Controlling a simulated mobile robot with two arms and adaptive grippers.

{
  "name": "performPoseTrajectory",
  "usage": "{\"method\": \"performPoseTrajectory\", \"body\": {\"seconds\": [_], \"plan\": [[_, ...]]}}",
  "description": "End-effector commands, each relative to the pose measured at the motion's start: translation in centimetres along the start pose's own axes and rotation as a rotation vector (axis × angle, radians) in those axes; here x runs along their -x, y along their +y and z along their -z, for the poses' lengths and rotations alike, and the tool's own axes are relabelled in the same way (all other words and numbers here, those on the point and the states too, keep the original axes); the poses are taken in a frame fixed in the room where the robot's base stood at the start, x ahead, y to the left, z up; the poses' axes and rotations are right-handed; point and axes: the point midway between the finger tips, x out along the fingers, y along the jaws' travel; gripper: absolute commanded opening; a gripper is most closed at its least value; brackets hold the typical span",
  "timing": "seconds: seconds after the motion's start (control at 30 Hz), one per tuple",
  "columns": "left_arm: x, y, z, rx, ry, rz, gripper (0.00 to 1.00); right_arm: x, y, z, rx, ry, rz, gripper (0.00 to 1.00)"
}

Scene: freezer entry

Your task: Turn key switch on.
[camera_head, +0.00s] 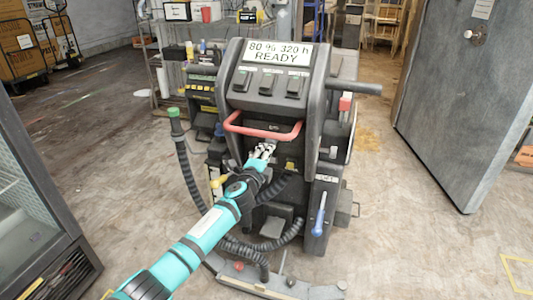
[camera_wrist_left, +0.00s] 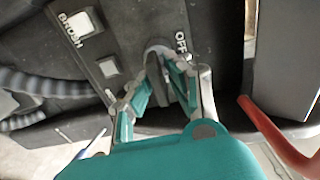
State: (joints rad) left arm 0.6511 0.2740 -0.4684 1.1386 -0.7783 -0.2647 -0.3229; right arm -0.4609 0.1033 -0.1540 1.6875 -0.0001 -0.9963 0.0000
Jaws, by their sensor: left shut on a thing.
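The key switch (camera_wrist_left: 156,52) is a grey, flat-sided knob on the dark panel in the left wrist view, beside a white "OFF" label (camera_wrist_left: 181,41). My left gripper (camera_wrist_left: 166,72) has its two fingers on either side of the key and is shut on it. In the head view my left gripper (camera_head: 264,151) reaches the front panel of the black floor machine (camera_head: 265,88), just below its red handle bar (camera_head: 262,133). The key is mostly hidden there by the fingers. The machine's display (camera_head: 278,54) reads "80 % 320 h READY". My right gripper is not in view.
A "BRUSH" button (camera_wrist_left: 81,24) and a smaller light square (camera_wrist_left: 108,67) sit left of the key. The red bar (camera_wrist_left: 275,140) passes close on the right. A glass-fronted cabinet (camera_head: 30,190) stands at left and a grey door (camera_head: 468,95) at right.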

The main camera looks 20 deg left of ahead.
Motion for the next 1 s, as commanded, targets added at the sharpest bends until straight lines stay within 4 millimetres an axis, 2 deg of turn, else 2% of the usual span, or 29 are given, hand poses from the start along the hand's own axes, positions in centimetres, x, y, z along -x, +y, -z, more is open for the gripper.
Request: {"method": "performPoseTrajectory", "body": {"seconds": [0.43,0.47,0.6,0.87,1.0], "plan": [[0.05,0.27,0.05,-0.011,0.001,-0.004,0.00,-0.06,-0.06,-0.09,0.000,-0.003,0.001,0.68],[0.06,0.27,0.05,-0.011,0.001,-0.004,0.17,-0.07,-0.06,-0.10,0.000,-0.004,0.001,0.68],[0.04,0.21,0.04,-0.010,0.001,-0.003,0.33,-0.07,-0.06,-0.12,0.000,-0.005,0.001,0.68],[0.09,0.10,0.01,-0.009,0.000,-0.001,0.33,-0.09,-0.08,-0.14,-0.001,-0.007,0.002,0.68],[0.94,0.10,-0.10,-0.010,-0.001,0.000,0.33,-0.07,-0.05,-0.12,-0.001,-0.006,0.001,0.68]]}}
